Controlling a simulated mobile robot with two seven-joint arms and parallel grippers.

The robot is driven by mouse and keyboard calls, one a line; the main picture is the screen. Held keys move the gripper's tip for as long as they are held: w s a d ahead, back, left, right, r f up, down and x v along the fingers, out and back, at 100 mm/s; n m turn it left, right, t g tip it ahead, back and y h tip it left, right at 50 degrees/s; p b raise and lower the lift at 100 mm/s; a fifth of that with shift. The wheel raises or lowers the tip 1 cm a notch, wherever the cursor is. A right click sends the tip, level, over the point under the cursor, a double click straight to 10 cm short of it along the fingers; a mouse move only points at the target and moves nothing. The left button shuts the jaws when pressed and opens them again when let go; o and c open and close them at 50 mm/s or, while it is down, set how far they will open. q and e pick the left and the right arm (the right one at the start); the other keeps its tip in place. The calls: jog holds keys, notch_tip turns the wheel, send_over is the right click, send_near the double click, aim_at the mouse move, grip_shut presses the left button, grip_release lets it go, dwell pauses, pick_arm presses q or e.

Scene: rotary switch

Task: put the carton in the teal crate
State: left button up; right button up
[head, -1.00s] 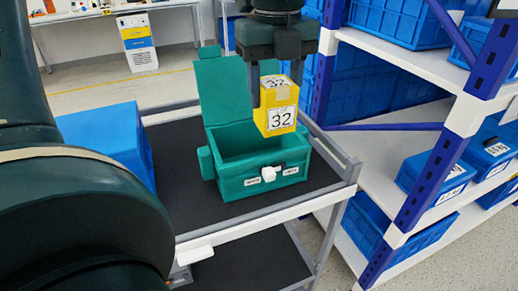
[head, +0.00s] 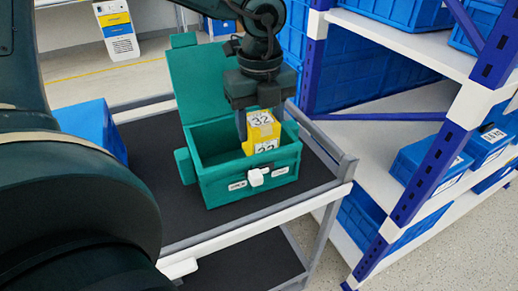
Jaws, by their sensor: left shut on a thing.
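My left gripper (head: 259,124) reaches down from above and is shut on the carton, a finger on each side. The crate's lid (head: 204,84) stands open at the back. A white knob (head: 256,177) sits on the crate's front between two small labels. My right gripper is not in view.
The crate stands on a dark-topped cart (head: 162,200) with grey rails. A blue box (head: 92,130) is left of it. A shelving rack (head: 395,115) with blue bins is close on the right. The cart top in front of the crate is clear.

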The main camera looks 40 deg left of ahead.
aim_at(260, 149)
pick_arm(q)
jog(key=shift+f, duration=3.1)
jog(key=shift+f+b, duration=0.25)
jog(key=shift+b, duration=0.3)
jog(key=o, duration=1)
jog(key=shift+r, duration=0.15)
notch_tip(260, 149, up, 12)
jog(key=shift+r+p, duration=0.15)
jog(key=shift+p, duration=0.75)
